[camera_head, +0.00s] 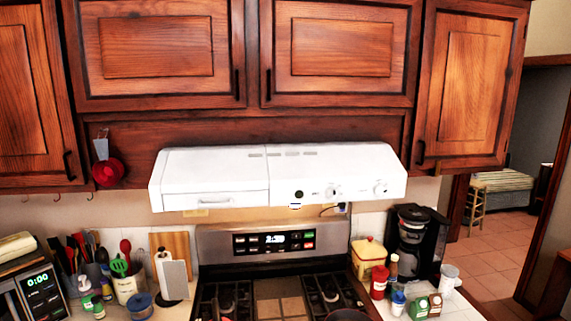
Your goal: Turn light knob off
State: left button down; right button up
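The white range hood (210,177) is mounted under the wall cabinets, above the stove. Its front face carries two white round knobs on the right half, one nearer the middle (332,191) and one near the right end (381,189). A small dark round spot (299,195) sits to the left of the knobs. The labels are too small to read, so I cannot tell which knob is for the light or how it is set. Neither of my grippers is in view.
The stove (273,243) with a lit display stands below the hood. Utensils (125,268) and a paper towel holder (172,275) crowd the left counter. A coffee maker (413,240) and several containers fill the right counter. The space before the hood is clear. An open doorway is at right.

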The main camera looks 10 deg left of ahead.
aim_at(379, 190)
jog(key=z, duration=0.5)
jog(key=k, duration=1.05)
jog(key=u, duration=0.65)
jog(key=i, duration=1.3)
jog(key=z, duration=0.2)
